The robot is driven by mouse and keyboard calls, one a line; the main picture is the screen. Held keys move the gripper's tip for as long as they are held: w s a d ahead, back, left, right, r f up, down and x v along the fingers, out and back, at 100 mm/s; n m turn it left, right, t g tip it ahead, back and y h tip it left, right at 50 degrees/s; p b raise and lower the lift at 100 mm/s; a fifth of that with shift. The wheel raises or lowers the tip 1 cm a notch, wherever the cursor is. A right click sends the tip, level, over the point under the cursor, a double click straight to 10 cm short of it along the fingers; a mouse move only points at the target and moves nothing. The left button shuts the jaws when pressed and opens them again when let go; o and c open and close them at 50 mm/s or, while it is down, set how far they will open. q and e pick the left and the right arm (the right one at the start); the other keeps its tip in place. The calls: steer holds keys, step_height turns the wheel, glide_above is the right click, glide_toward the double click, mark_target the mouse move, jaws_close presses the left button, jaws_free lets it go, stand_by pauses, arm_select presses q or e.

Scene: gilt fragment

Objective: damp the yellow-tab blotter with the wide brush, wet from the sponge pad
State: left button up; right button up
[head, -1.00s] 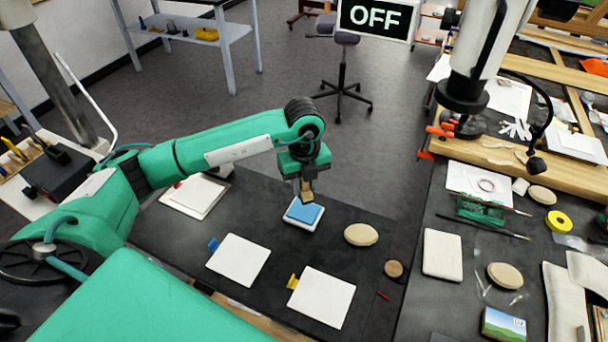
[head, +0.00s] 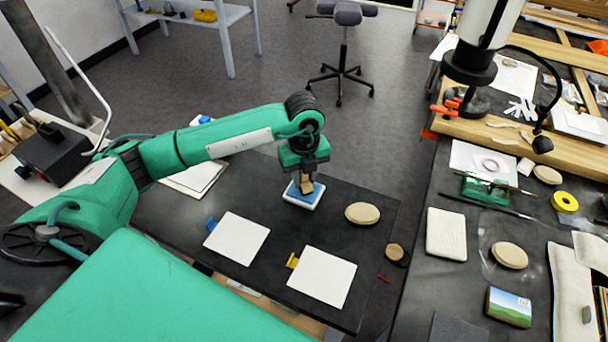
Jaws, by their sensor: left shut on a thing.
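My left gripper (head: 306,172) is shut on the wide brush (head: 306,186), a small tan block-like tool pointing down. The brush is at the blue sponge pad (head: 314,193) in its white tray and covers part of it. It appears to touch the pad. The yellow-tab blotter (head: 322,278) is a white square lying flat in front of the pad, with its yellow tab (head: 292,260) at its left corner. A similar white blotter (head: 238,239) with a blue tab (head: 210,224) lies to its left. My right gripper is not in view.
An oval tan pad (head: 362,213) lies right of the sponge tray, and a round tan piece (head: 395,252) stands near the table's right edge. White sheets (head: 195,176) lie partly behind my left arm. A cluttered second bench (head: 450,270) is at the right.

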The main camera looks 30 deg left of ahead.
arm_select(q)
steer(key=shift+f+b, duration=0.5)
steer(key=shift+f, duration=0.1)
stand_by(1.7)
steer(key=shift+r+p, duration=2.1)
steer(key=shift+r, duration=1.5)
